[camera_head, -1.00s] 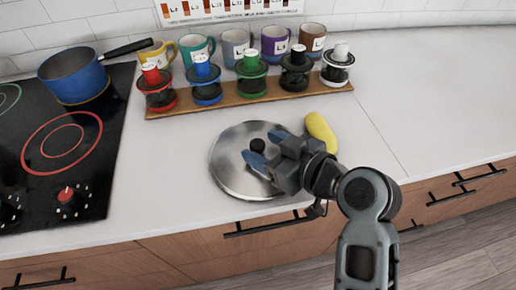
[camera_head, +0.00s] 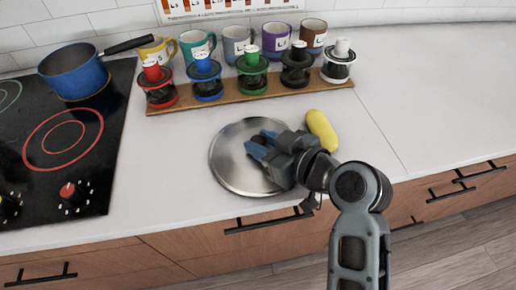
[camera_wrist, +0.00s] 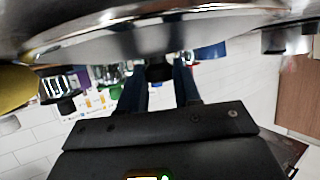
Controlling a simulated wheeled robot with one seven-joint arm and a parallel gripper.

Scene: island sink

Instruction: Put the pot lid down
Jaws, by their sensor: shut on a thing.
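The pot lid (camera_head: 232,172) is a round, shiny metal disc with a small dark knob. It lies flat at the front of the white counter, right of the stove; I cannot tell whether it touches the counter. My gripper (camera_head: 260,143) reaches over it from the right, with its blue fingers shut on the knob. In the wrist view the lid (camera_wrist: 150,38) fills the top and the dark knob (camera_wrist: 158,72) sits between the two fingers. The gripper hides the right part of the lid in the head view.
A yellow fruit (camera_head: 321,130) lies close behind my gripper. A wooden rack (camera_head: 225,100) with several coloured-lidded jars stands behind, with mugs (camera_head: 238,44) beyond. A blue pot (camera_head: 75,73) is on the black stove (camera_head: 50,190). The counter to the right (camera_head: 430,110) is clear.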

